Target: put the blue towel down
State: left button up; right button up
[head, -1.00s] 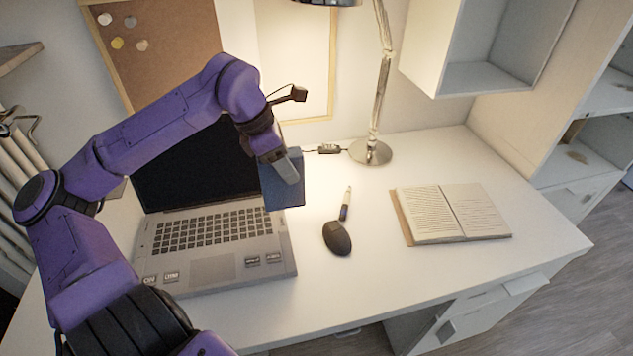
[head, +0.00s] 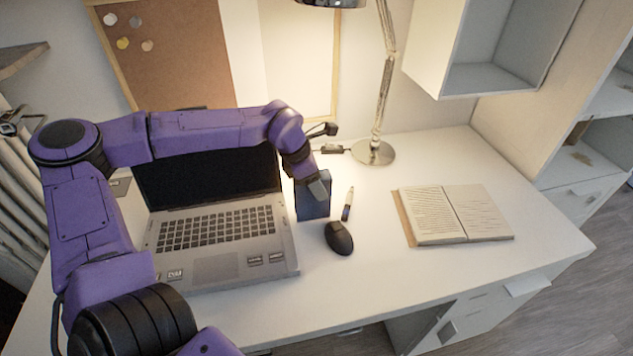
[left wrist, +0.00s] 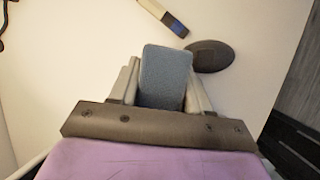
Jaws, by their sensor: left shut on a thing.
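The blue towel (head: 312,202) is a small folded block that hangs upright between the laptop and the pen in the head view. My left gripper (head: 318,184) is shut on its upper part from above. In the left wrist view the towel (left wrist: 166,75) sits between the two fingers (left wrist: 165,88), with the white desktop behind it. I cannot tell whether its lower edge touches the desk. My right gripper is not in view.
An open laptop (head: 215,240) stands just left of the towel. A black mouse (head: 339,238) and a pen (head: 348,204) lie close on its right. A lamp base (head: 373,153) is behind, an open book (head: 455,214) farther right. The desk (head: 400,290) is clear in front.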

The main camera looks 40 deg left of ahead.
pick_arm(q)
jog(key=o, duration=1.2)
jog(key=shift+f, duration=0.1)
jog(key=v, duration=1.2)
jog(key=shift+r+p, duration=0.2)
jog(key=shift+p, duration=0.2)
